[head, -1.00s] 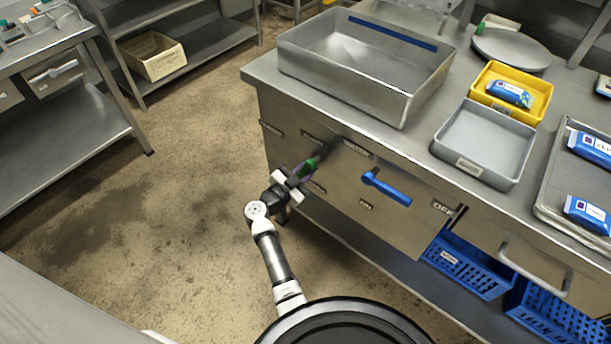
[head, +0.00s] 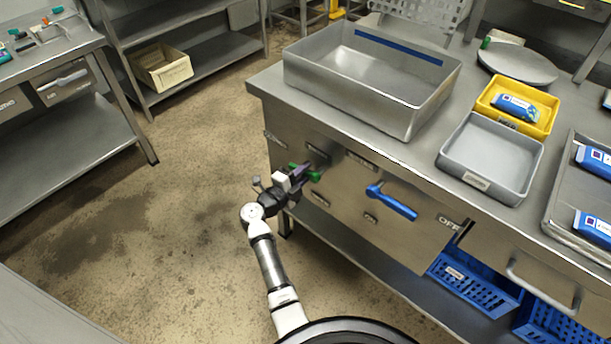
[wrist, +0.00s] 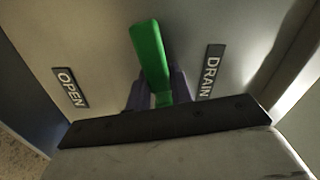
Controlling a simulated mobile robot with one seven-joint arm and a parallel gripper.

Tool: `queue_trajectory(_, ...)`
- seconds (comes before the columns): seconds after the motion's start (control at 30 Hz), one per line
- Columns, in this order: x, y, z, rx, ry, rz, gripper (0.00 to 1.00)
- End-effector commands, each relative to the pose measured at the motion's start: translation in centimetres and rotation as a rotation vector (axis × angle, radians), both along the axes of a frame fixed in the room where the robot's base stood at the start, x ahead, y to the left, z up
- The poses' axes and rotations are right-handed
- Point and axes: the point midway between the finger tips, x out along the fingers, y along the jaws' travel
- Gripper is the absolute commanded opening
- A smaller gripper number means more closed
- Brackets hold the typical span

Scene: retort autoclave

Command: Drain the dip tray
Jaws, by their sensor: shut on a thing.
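A green lever (head: 314,175) is on the steel front panel of the counter, below its left corner. In the wrist view the lever (wrist: 150,60) lies between the purple fingers, with a DRAIN label (wrist: 211,72) on one side and an OPEN label (wrist: 70,87) on the other. My gripper (head: 303,173) is shut on this lever; the fingers (wrist: 160,92) partly hide its lower end. A deep steel tray (head: 400,112), likely the dip tray, stands on the counter above. It has a blue band inside its back wall, and no liquid is clearly visible.
A blue lever (head: 392,202) sits right of the green one on the same panel, near an OFF label. A grey tray (head: 478,181) and a yellow tray (head: 548,118) stand on the counter. Blue crates (head: 470,285) are below. The floor left of the counter is clear.

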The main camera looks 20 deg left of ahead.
Motion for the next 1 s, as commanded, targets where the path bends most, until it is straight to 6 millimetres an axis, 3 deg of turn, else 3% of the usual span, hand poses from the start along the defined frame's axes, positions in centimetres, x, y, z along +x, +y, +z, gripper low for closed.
queue_trajectory(0.4, -0.02, 0.13, 0.71, 0.191, -0.069, 0.001, 0.0)
queue_trajectory(0.97, 0.01, 0.11, 0.9, 0.224, -0.081, 0.001, 0.0)
queue_trajectory(1.0, 0.01, 0.11, 0.9, 0.224, -0.081, 0.001, 0.23)
